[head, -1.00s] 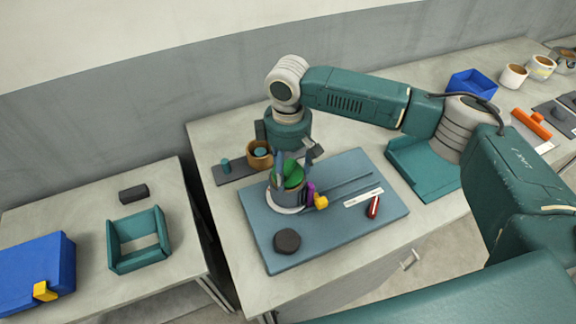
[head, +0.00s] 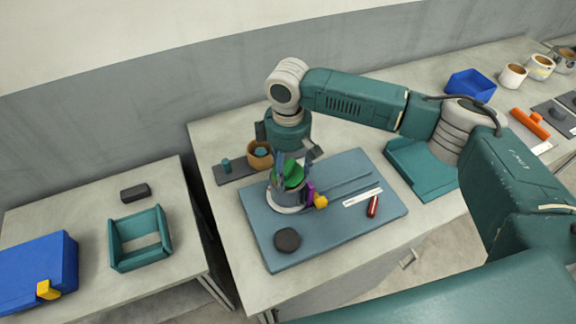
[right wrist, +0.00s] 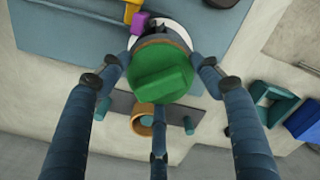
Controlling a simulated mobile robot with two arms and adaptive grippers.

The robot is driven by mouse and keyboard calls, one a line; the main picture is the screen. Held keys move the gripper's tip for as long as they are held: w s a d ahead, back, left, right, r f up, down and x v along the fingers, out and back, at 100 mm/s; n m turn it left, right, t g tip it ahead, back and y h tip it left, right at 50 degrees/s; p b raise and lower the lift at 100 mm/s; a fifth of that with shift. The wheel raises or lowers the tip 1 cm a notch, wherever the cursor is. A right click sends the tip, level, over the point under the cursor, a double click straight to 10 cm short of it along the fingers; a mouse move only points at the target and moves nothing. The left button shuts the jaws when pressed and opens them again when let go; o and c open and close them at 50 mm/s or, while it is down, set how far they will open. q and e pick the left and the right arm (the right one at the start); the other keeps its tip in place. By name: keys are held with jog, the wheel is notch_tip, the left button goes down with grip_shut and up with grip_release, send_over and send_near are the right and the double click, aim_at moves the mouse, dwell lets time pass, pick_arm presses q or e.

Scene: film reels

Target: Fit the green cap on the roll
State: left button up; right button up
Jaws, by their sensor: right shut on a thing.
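The green cap (head: 290,175) sits at the top of the grey roll (head: 288,196), which stands upright on a pale round base on the blue-grey board (head: 345,225). My right gripper (head: 292,169) comes down over them from above, its fingers around the cap. In the right wrist view the cap (right wrist: 160,76) shows its raised grip bar, and my right gripper (right wrist: 161,72) is shut on it with fingertips at its sides. The cap hides most of the roll there, so I cannot tell if it is fully seated. My left gripper is not in view.
Purple (head: 310,190) and yellow (head: 321,201) pieces stand just right of the roll. A dark disc (head: 287,240) and a red item (head: 373,207) lie on the board. A wooden cup (head: 260,158) is behind the roll. A teal tray (head: 420,170) is at the right.

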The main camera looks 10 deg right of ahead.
aim_at(288, 166)
jog(key=shift+f, duration=0.55)
dwell(0.4)
jog(key=o, duration=0.9)
jog(key=shift+c, duration=0.2)
notch_tip(288, 166, up, 6)
jog(key=p, duration=0.6)
jog(key=shift+r, duration=2.5)
jog(key=shift+s, duration=0.1)
